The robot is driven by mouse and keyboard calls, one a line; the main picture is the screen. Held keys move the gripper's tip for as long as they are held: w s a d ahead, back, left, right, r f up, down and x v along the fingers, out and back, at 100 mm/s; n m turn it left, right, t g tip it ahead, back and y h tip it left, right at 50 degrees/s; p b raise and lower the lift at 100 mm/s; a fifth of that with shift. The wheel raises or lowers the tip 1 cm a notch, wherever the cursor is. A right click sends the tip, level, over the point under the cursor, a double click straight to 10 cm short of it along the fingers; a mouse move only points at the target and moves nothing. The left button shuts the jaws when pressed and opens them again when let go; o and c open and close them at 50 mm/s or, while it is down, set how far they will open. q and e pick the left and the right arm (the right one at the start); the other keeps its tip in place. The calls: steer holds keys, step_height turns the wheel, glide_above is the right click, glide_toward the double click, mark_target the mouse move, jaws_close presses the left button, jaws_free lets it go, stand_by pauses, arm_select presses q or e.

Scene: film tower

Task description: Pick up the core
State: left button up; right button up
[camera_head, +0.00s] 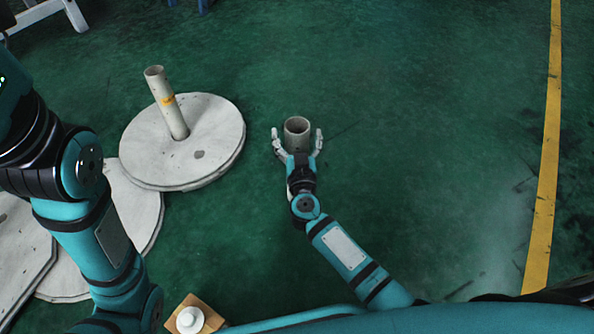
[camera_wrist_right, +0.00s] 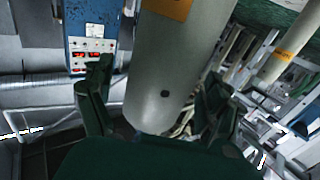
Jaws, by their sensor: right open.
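The core is a short grey hollow tube (camera_head: 297,126) standing over the green floor, right of the round white discs. In the right wrist view the core (camera_wrist_right: 172,68) fills the middle as a large pale cylinder with a small dark hole and an orange label at the top edge. My right gripper (camera_head: 297,134) is open, with one finger on each side of the core. In the right wrist view its dark fingers (camera_wrist_right: 158,100) stand left and right of the core; I cannot tell whether they touch it. My left gripper is out of view; only the left arm shows.
A white disc (camera_head: 215,125) carries a tilted tube (camera_head: 168,105) with an orange band, left of my right gripper. More white discs (camera_head: 140,215) lie at left. A wooden block (camera_head: 207,312) with a white round piece is at the bottom. Floor at right is clear.

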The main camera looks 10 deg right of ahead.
steer(key=shift+w, duration=0.25)
steer(key=c, duration=1.7)
steer(key=shift+c, duration=0.6)
steer(key=shift+r, duration=0.1)
